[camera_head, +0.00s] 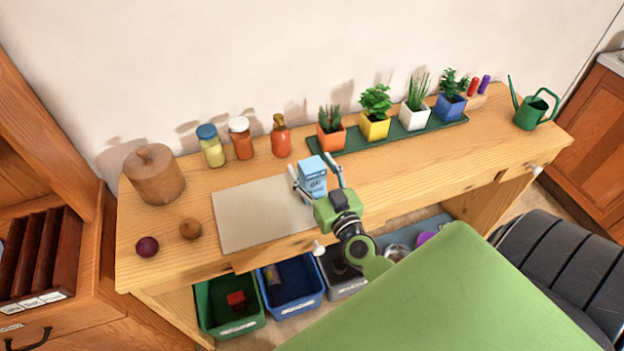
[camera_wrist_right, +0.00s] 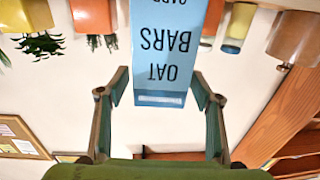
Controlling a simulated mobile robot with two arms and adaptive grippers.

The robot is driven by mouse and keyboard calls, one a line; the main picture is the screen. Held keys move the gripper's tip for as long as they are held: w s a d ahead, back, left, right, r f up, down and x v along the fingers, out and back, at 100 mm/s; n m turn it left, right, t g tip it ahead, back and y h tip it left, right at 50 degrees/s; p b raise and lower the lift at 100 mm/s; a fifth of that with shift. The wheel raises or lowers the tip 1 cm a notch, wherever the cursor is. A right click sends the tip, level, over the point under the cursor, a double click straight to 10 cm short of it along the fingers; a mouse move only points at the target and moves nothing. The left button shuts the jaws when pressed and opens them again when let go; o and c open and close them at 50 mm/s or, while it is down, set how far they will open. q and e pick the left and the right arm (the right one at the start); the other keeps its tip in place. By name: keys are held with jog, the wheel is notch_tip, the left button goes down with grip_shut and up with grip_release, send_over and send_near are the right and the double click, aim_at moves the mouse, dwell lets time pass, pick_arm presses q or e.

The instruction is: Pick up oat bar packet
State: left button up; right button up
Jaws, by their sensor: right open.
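The oat bar packet (camera_head: 312,178) is a light blue box standing upright on the wooden desk, at the right end of a beige mat. In the right wrist view the packet (camera_wrist_right: 172,45) appears upside down, with "OAT BARS" in dark letters. My right gripper (camera_head: 318,172) is open, with one finger on each side of the packet. In the right wrist view, the right gripper (camera_wrist_right: 160,85) shows gaps between its fingers and the packet's sides. My left gripper is not in view.
A green tray (camera_head: 345,145) with several potted plants lies behind the packet. Jars and an orange bottle (camera_head: 281,137) stand to the left at the back. The beige mat (camera_head: 255,215) is bare left of the packet. Coloured bins (camera_head: 290,285) sit below the desk.

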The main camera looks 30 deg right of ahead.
jog(key=c, duration=1)
jog(key=shift+r, duration=0.1)
